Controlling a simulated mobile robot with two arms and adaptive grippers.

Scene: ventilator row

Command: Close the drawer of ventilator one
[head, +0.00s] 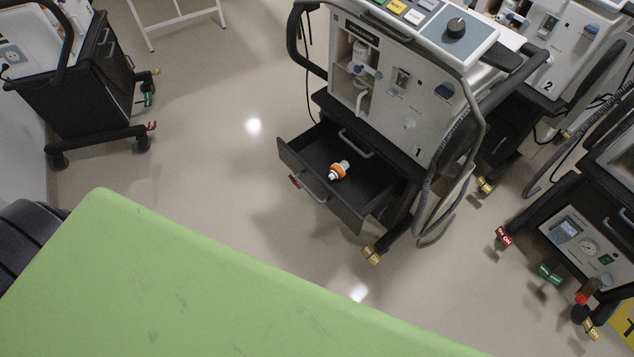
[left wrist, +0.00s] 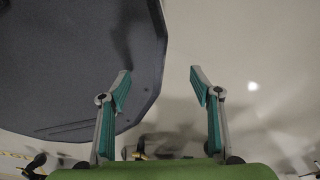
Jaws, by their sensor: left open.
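Ventilator one (head: 395,85) stands at the upper middle of the head view, a white unit marked "1" on a dark wheeled cart. Its dark drawer (head: 375,192) is pulled out toward the lower left, with a grey handle (head: 314,190) on its front. A small orange and white part (head: 339,170) lies in the drawer. My left gripper (left wrist: 160,82) shows only in the left wrist view, open and empty, with its teal-padded fingers spread apart. Neither the drawer nor the ventilator can be made out there. My right gripper is in neither view.
A green surface (head: 200,290) fills the lower left of the head view. A dark cart (head: 95,80) stands at upper left, ventilator two (head: 555,50) at upper right. Bare floor (head: 215,130) lies left of the drawer. A large dark panel (left wrist: 75,60) is beside my left gripper.

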